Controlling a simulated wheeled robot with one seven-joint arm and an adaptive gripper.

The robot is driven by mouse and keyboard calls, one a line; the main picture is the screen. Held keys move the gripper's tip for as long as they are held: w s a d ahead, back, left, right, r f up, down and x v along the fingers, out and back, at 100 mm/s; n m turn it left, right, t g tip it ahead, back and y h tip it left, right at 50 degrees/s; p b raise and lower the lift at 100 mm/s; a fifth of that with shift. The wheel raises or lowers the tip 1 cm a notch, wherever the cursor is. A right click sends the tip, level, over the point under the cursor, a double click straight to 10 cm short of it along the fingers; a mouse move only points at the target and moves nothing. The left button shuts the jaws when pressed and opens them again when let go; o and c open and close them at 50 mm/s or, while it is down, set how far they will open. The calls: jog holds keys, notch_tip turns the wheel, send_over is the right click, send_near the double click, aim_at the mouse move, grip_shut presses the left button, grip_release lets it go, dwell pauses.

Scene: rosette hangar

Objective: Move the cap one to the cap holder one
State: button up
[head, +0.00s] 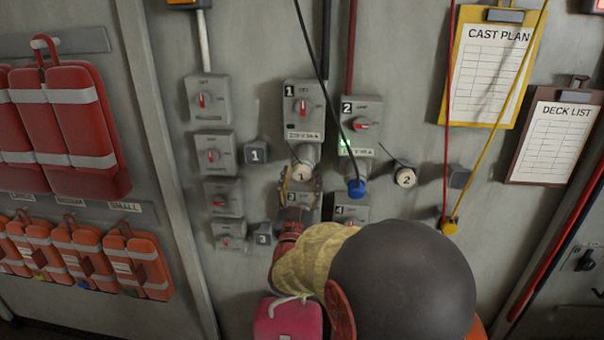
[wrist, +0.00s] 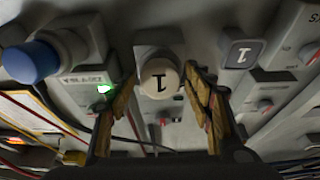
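Cap one (head: 303,172), a pale round cap marked 1, sits on the outlet under the grey box marked 1 (head: 303,110). In the wrist view the cap (wrist: 159,80) is face-on between my fingers. My gripper (head: 300,190) is open, one finger on each side of the cap; it also shows in the wrist view (wrist: 161,80). The fingertips are close to the cap's sides, with no clear contact visible. Cap holder one (head: 256,153), a small dark block marked 1, is on the wall left of the cap; in the wrist view the holder (wrist: 240,55) is at right.
Box 2 (head: 361,112), with a green light, has a blue plug (head: 356,188) below it. A dark cable hangs in front of the boxes. Cap two (head: 405,177) is further right. Holder three (head: 263,236) and boxes 3 and 4 are close below.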

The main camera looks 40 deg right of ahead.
grip_shut()
dwell(0.5)
jog(key=shift+a+f, duration=0.1)
jog(key=shift+f, duration=0.05)
jog(key=shift+s+a, duration=0.35)
jog(key=shift+a, duration=0.05)
jog(key=shift+b+v, duration=1.25)
jog(key=shift+v, duration=1.15)
